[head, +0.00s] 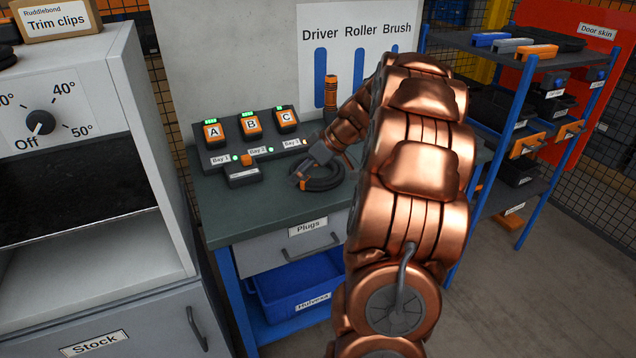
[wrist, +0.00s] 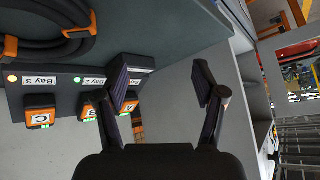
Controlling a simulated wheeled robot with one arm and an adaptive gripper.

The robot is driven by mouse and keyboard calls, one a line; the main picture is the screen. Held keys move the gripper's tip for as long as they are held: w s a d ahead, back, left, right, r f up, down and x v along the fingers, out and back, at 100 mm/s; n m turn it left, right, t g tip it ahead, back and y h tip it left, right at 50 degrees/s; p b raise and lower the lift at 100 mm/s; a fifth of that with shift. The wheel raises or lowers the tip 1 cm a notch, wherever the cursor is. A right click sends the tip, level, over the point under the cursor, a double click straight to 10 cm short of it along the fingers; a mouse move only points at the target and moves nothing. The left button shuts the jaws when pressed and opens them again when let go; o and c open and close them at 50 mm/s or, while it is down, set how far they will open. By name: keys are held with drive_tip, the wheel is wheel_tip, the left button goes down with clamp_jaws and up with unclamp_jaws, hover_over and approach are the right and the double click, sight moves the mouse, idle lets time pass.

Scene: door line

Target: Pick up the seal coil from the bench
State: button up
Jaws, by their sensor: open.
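The seal coil (head: 325,184) is a black ring of thick cord with orange bands, lying flat on the green-grey bench (head: 225,208). My copper arm covers part of the bench to its right. My gripper (head: 308,168) appears over the coil's left side in the head view, where it is small and dark. In the wrist view the coil (wrist: 50,45) is at the upper left, cut off by the frame edge. There my gripper (wrist: 162,88) has its two fingers wide apart with nothing between them; the coil lies outside them, left of the left finger.
A charger rack (head: 220,158) with batteries A, B and C stands behind the coil, also near the left finger in the wrist view (wrist: 62,90). A small black block (head: 243,172) sits before it. A grey oven cabinet (head: 150,120) flanks the bench; a blue-framed shelf (head: 520,110) stands right.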

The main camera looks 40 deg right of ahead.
drive_tip(key=t+b, duration=0.2)
approach(310, 179)
drive_tip(key=shift+w+a+f+h, duration=0.2)
drive_tip(key=shift+w+a+f, duration=0.05)
drive_tip(key=shift+a+f, duration=0.25)
drive_tip(key=shift+w+a+f+h, duration=0.25)
drive_tip(key=shift+a+f, duration=0.1)
drive_tip(key=shift+a, duration=0.1)
drive_tip(key=shift+w+d+f+p, duration=0.1)
drive_tip(key=shift+p, duration=0.2)
drive_tip(key=shift+p+x, duration=1.1)
drive_tip(key=shift+x, duration=2.6)
drive_tip(key=shift+w, duration=0.15)
drive_tip(key=shift+c, duration=0.3)
clamp_jaws()
